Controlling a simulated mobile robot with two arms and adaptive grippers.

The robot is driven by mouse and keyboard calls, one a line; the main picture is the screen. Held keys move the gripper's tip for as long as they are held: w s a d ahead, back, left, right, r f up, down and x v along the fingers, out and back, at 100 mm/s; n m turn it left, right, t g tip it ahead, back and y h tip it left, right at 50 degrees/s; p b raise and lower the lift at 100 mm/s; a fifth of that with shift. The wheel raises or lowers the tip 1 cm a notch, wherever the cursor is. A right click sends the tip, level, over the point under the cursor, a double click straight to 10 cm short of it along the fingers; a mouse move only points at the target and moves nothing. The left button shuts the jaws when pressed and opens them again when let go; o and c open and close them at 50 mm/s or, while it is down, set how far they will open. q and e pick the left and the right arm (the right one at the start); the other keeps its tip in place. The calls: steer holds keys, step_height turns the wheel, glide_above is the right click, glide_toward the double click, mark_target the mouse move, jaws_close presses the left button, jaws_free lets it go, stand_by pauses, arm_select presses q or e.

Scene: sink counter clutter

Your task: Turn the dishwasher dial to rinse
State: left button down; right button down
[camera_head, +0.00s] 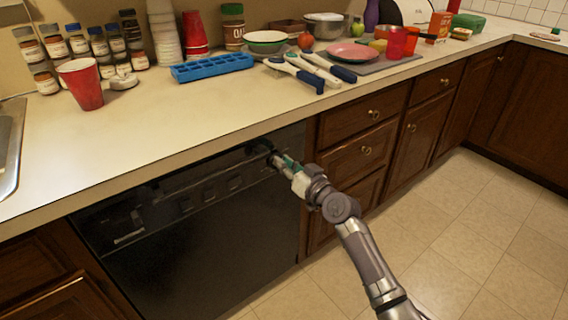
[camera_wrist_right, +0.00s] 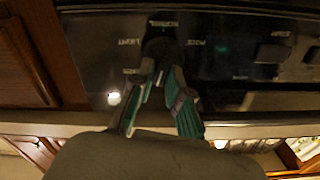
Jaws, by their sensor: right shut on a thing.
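The black dishwasher (camera_head: 200,255) is set under the counter, with its control panel along the top. The dark dial (camera_wrist_right: 160,46) is at the panel's right end, with small pale labels around it that are hard to read. My right gripper (camera_head: 279,161) reaches it from the lower right. In the right wrist view its two green-grey fingers (camera_wrist_right: 162,74) are closed on the dial from both sides. The fingers partly hide the dial, and I cannot tell which label it points to. My left gripper is not in view.
Several buttons (camera_head: 209,193) sit left of the dial. Wooden drawers (camera_head: 360,155) adjoin the dishwasher on the right. The counter (camera_head: 180,125) above holds a red cup (camera_head: 82,85), a blue tray (camera_head: 212,66), utensils and dishes. The tiled floor (camera_head: 450,230) is clear.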

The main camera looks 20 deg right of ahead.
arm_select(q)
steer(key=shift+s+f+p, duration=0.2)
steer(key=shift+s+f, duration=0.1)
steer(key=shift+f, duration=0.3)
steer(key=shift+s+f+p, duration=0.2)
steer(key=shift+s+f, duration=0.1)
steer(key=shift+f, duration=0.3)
arm_select(e)
steer(key=m, duration=0.8)
steer(key=shift+w+d+f+m, duration=0.1)
steer(key=shift+d+f+m, duration=0.15)
steer(key=shift+d+m, duration=0.15)
steer(key=c, duration=1.1)
jaws_free()
steer(key=v, duration=1.2)
